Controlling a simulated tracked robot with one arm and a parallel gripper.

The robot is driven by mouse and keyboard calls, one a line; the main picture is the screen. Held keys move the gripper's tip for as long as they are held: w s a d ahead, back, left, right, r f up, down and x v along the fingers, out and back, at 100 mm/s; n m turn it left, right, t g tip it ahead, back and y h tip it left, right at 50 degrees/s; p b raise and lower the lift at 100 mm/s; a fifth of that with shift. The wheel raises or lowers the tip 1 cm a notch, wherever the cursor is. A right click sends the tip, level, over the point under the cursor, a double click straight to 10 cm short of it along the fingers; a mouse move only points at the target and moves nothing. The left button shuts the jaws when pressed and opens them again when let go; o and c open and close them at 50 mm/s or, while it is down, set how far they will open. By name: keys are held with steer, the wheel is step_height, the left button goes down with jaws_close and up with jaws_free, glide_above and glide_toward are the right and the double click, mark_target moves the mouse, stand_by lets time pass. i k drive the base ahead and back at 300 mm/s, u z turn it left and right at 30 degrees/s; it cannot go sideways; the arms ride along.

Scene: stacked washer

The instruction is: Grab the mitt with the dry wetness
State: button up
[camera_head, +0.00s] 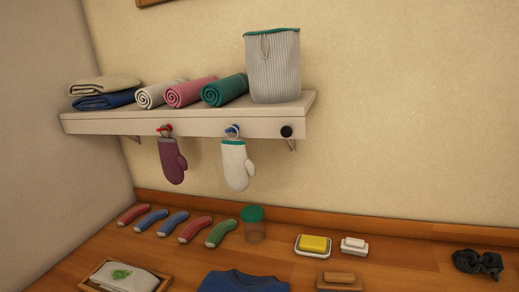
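Two mitts hang from hooks under the front of a white wall shelf (200,123). The purple mitt (172,162) hangs on the left from a red hook. The white mitt (236,168) with a teal cuff edge hangs to its right from a blue hook. The two mitts hang apart from each other. I cannot tell from their look which one is dry or wet. My gripper is not in view.
Rolled towels (190,92), folded cloths (105,92) and a striped basket (273,70) stand on the shelf. A black knob (286,131) is at its right. Below, a wooden counter (400,250) holds rolled socks (173,222), a green-lidded jar (253,225) and soaps (313,244).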

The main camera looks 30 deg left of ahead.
mark_target(238, 168)
steer(key=i, duration=0.9)
steer(key=u, duration=0.05)
